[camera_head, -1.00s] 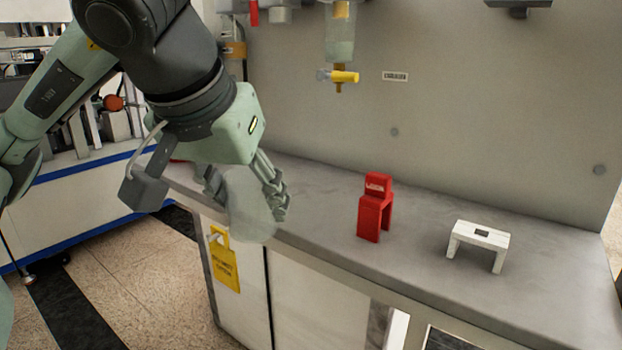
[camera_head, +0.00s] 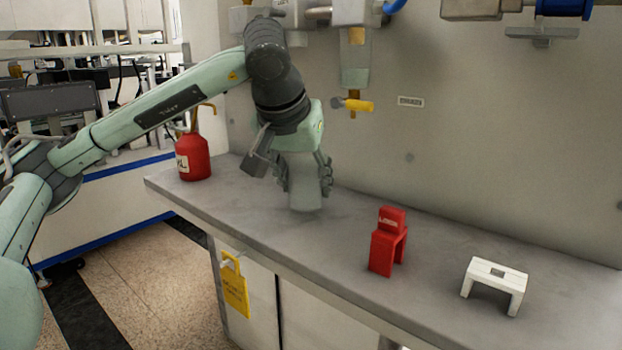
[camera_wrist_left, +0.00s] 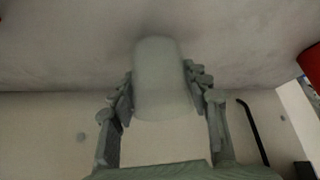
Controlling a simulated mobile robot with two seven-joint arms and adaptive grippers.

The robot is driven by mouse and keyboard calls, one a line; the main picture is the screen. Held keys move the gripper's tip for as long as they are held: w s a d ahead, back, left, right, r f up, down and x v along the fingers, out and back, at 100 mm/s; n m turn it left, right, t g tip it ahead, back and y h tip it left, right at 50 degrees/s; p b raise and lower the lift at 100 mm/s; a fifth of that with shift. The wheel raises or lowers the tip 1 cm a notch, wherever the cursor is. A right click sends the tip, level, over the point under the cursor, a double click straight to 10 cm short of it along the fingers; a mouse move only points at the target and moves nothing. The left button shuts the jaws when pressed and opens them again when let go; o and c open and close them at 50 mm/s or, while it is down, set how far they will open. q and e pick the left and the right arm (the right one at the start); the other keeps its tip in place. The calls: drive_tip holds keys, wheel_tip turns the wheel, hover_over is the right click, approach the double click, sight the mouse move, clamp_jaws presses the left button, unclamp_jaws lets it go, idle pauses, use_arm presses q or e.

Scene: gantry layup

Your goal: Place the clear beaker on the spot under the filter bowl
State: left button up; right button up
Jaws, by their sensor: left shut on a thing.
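The clear beaker (camera_head: 304,185) is upright between the fingers of my left gripper (camera_head: 304,178), over the grey counter (camera_head: 345,228) near the wall. Its base is at or just above the counter; I cannot tell if it touches. My left gripper is shut on it, and in the left wrist view the beaker (camera_wrist_left: 160,80) shows between both fingers. The filter bowl (camera_head: 355,65), with a yellow-handled valve (camera_head: 356,104) below it, hangs on the wall to the right of and above the gripper. The spot under the bowl is not clearly marked in view. My right gripper is not in view.
A red bottle (camera_head: 194,158) stands at the counter's left end. A red stand (camera_head: 388,242) and a white stand (camera_head: 495,284) stand to the right. A yellow tag (camera_head: 234,286) hangs on the cabinet front. The counter between beaker and red stand is clear.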

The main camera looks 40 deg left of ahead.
sight(311, 182)
use_arm(q)
drive_tip(key=shift+w+a+r, duration=0.1)
drive_tip(key=shift+w+a, duration=0.1)
drive_tip(key=shift+w, duration=0.45)
drive_tip(key=shift+w+a, duration=0.2)
drive_tip(key=shift+w, duration=0.4)
drive_tip(key=shift+p+x, duration=0.3)
drive_tip(key=shift+x, duration=0.7)
drive_tip(key=shift+s, duration=0.1)
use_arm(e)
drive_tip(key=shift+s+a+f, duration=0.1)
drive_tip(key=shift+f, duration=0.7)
use_arm(q)
drive_tip(key=shift+f, duration=0.2)
drive_tip(key=o, duration=1)
drive_tip(key=shift+o, duration=0.6)
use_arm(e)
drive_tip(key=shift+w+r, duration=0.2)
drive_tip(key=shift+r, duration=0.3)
use_arm(q)
drive_tip(key=shift+r, duration=0.1)
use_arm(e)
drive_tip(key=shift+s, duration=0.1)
